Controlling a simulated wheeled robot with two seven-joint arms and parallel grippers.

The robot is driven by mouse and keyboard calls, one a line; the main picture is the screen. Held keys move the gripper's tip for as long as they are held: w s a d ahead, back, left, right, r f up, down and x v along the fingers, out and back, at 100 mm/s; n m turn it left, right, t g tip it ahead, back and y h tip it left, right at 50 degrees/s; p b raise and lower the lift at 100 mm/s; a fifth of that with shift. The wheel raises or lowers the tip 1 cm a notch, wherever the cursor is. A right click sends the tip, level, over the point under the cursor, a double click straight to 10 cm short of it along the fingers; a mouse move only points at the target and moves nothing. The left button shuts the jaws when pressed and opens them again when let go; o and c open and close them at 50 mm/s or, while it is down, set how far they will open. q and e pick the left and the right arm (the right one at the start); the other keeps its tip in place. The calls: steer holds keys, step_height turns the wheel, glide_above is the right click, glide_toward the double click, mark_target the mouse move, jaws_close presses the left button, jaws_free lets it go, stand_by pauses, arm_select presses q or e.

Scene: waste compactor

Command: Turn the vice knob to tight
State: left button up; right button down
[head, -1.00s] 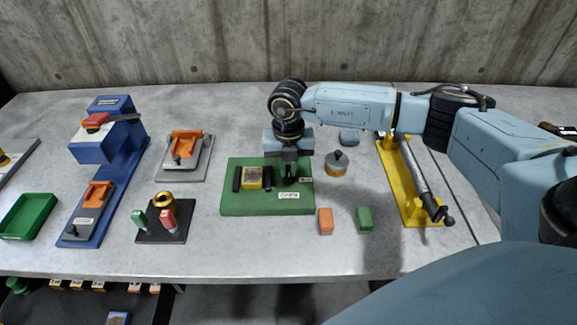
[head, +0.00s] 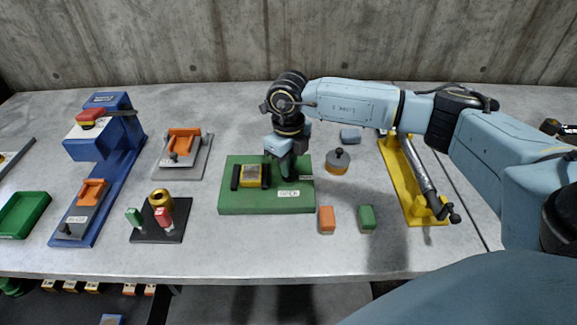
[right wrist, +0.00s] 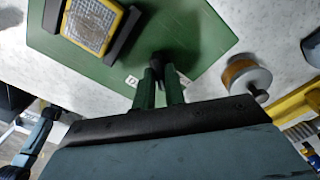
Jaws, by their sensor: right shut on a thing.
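The vice is a green base plate (head: 232,205) with two black jaws and a yellow-framed block (head: 251,174) between them. The block and plate also show in the right wrist view, where the block (right wrist: 92,24) has a pale, ribbed face. The black vice knob (right wrist: 162,62) stands on the plate right of the jaws. My right gripper (right wrist: 160,82) is shut on the knob, one finger on each side. In the head view my right gripper (head: 279,175) covers the knob, so its setting cannot be read.
A grey-and-tan round weight (head: 338,163) stands right of the vice. Orange (head: 326,220) and green (head: 366,218) blocks lie in front of it. A yellow stand (head: 412,190) is farther right. A black plate with pegs (head: 158,232) and a blue press (head: 95,185) are left.

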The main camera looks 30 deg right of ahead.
steer(key=n+b, duration=0.2)
steer(key=n, duration=0.4)
arm_select(q)
steer(key=shift+s+a+f+b, duration=0.1)
steer(key=shift+a+f+b, duration=0.05)
steer(key=shift+a+f, duration=0.5)
steer(key=shift+a+f+b, duration=0.15)
steer(key=shift+a+f, duration=0.3)
steer(key=shift+f, duration=0.35)
arm_select(e)
steer(key=shift+n, duration=1)
arm_select(q)
steer(key=shift+d, duration=0.25)
steer(key=shift+w, duration=0.2)
arm_select(e)
steer(key=c, duration=1.5)
jaws_free()
steer(key=shift+o, duration=0.2)
steer(key=shift+r, duration=0.1)
arm_select(q)
steer(key=shift+d+r+p, duration=0.35)
steer(key=shift+d+p, duration=0.05)
steer(key=shift+d, duration=0.25)
arm_select(e)
step_height(320, 180, up, 13)
steer(key=shift+r, duration=0.15)
